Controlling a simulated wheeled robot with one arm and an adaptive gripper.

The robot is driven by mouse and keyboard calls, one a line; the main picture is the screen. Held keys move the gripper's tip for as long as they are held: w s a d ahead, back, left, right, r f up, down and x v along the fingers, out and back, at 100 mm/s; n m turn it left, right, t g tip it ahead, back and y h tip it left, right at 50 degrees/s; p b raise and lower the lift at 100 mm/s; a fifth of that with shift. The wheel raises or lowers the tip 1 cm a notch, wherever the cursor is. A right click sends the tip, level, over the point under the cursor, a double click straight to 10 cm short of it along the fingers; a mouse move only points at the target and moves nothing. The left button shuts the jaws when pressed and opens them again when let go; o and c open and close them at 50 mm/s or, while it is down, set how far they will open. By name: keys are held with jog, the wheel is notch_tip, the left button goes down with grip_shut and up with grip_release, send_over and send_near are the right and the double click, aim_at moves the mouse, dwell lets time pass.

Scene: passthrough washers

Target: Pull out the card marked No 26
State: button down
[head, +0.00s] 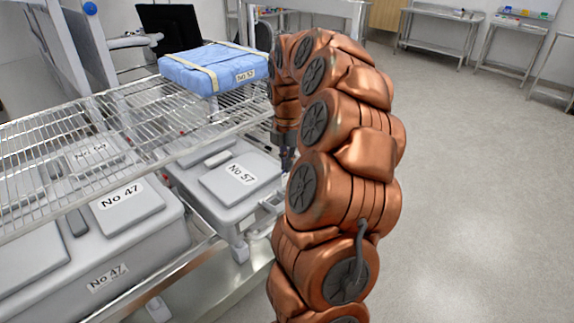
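I see no card marked No 26 in the head view. The labels I can read are No 47 on a grey case (150,240) and No 57 on another grey case (215,205). A blue wrapped pack (205,68) has a small label that looks like No 52. A label farther back on the left is too faint to read. My gripper (287,160) points down beside the right end of the wire rack, near the No 57 case. My copper-coloured arm partly covers it, and its fingers are too small to tell open from shut.
A wire rack shelf (60,150) spans the left above the grey cases, with the blue pack on it. A metal ledge (205,290) runs below the cases. Steel tables (440,40) stand along the far wall. The floor (480,200) on the right is clear.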

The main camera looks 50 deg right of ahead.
jog(key=shift+r+p, duration=0.4)
jog(key=shift+r, duration=0.75)
